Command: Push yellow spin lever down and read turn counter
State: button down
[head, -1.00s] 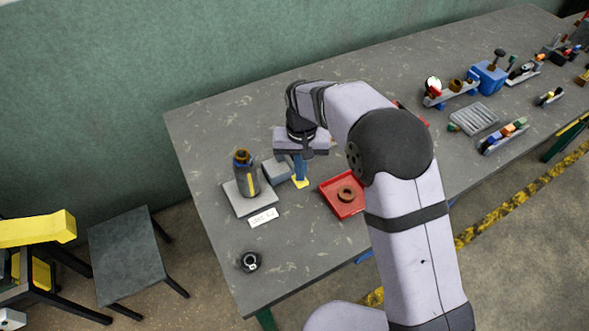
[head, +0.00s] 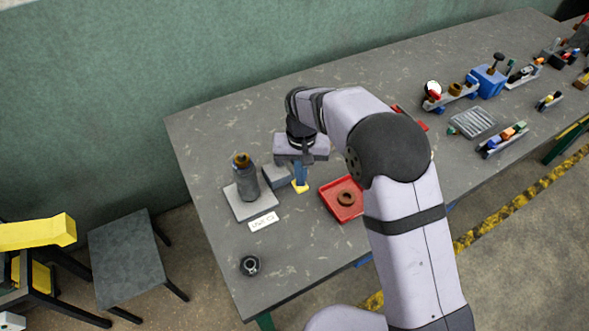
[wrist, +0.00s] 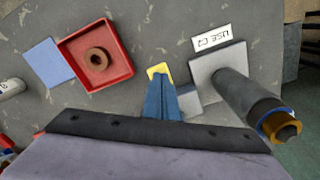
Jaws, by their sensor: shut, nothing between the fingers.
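The yellow lever (head: 300,187) lies at the fingertips of my shut gripper (head: 300,183), beside a small grey block (head: 276,177). In the wrist view the yellow piece (wrist: 158,71) shows just past the blue fingers, which appear to touch it from above. A dark upright cylinder (head: 247,185) with a brown-gold top stands on a grey base plate (head: 238,207) left of the block. I cannot pick out a turn counter with certainty.
A red tray (head: 336,211) with a brown ring (head: 346,197) is right of the lever. A blue pad (wrist: 48,63) lies beside the tray. A small black round part (head: 250,265) sits near the front left. Several fixtures stand far right; the table's front middle is clear.

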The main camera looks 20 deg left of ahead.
jog(key=shift+r+p, duration=1.95)
jog(key=shift+r, duration=0.85)
jog(key=s+d+r+m, duration=0.1)
jog(key=d+r, duration=0.1)
jog(key=d, duration=0.9)
jog(key=s+d+m+b, duration=0.1)
jog(key=s+d+m, duration=0.1)
jog(key=s+d, duration=1.5)
jog(key=shift+s+d+f+b, duration=0.2)
jog(key=shift+d+b, duration=0.15)
